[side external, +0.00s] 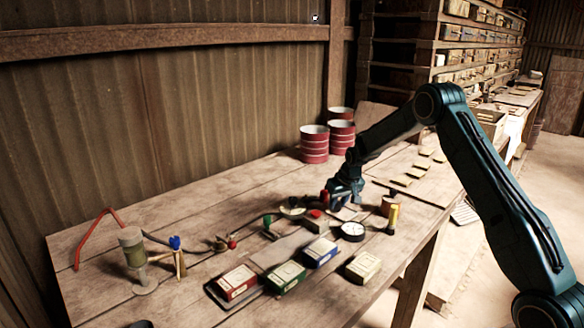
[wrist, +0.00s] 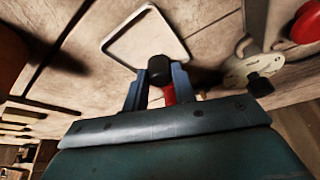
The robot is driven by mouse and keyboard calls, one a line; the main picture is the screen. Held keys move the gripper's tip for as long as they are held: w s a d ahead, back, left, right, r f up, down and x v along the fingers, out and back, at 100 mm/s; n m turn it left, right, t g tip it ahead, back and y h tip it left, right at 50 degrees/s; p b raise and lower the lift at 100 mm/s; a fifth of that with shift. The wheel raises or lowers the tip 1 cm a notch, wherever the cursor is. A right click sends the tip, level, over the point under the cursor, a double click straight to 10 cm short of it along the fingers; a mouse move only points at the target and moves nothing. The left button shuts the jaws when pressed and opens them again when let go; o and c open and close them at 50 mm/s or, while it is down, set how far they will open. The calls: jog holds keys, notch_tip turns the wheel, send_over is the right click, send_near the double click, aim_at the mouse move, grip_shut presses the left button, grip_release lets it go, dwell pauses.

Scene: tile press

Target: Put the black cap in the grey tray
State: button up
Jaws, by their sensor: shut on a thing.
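In the wrist view, my gripper (wrist: 158,84) is shut on the black cap (wrist: 159,69), a dark rounded piece between the blue fingertips. A red part (wrist: 169,95) shows between the fingers behind it. The pale grey tray (wrist: 128,45), a shallow square with a dark rim, lies just past the fingertips. The cap overlaps its near edge in the picture; whether they touch I cannot tell. In the side view, my gripper (side external: 341,194) is low over the bench, and the tray (side external: 346,213) shows partly below it. The cap cannot be made out there.
Several small boxes (side external: 287,275) lie nearer. Red drums (side external: 314,145) stand behind. A round metal piece with a black knob (wrist: 260,86) is at right.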

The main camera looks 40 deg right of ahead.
jog(key=shift+f, duration=0.1)
jog(key=o, duration=0.9)
jog(key=v, duration=1.2)
jog(key=shift+r, duration=0.2)
